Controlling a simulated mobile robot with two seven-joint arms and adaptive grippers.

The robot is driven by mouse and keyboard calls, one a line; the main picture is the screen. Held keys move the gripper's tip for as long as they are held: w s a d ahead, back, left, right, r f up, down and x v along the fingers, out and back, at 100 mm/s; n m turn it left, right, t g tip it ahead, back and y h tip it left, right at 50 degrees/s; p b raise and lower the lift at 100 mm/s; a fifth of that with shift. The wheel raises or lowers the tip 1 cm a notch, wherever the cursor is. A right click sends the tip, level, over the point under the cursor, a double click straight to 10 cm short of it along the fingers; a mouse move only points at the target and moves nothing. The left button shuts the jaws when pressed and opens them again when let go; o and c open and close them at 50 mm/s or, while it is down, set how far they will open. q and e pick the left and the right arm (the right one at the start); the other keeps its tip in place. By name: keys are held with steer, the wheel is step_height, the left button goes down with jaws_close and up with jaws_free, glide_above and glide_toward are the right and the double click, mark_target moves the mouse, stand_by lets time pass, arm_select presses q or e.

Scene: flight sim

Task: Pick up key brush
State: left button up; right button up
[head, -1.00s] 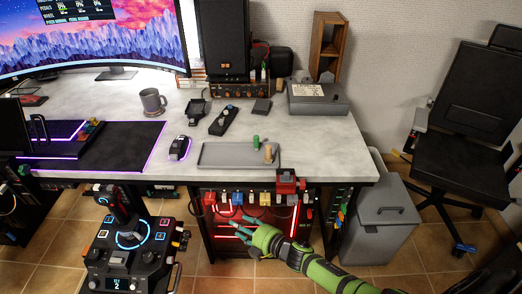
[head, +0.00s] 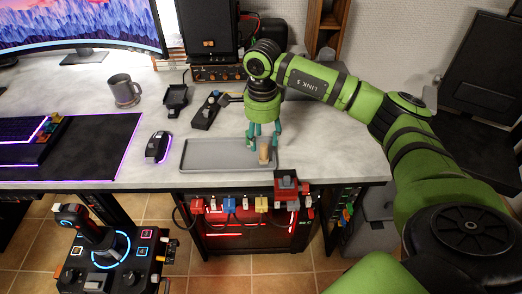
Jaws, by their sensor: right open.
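A grey tray (head: 210,155) lies near the front edge of the desk. A small tan upright object (head: 264,154) stands at its right end. I cannot tell for sure whether it is the key brush. The small green upright object seen on the tray earlier is hidden or not distinguishable behind my gripper. My right gripper (head: 263,141) points down over the right end of the tray, with its teal fingers apart. The fingertips are just above and behind the tan object, and I see no grip on anything. My left gripper is out of view.
A black mouse (head: 158,146) lies left of the tray, with a grey mug (head: 123,90) behind it. A black remote-like device (head: 207,110) and a speaker (head: 207,28) are farther back. A red clamp (head: 287,187) sits at the desk's front edge.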

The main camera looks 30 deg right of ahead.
mark_target(263, 145)
steer(key=f, duration=0.3)
steer(key=f+p, duration=0.1)
steer(key=f, duration=0.1)
steer(key=shift+s+f, duration=0.3)
steer(key=shift+a, duration=0.1)
steer(key=c, duration=1)
jaws_close()
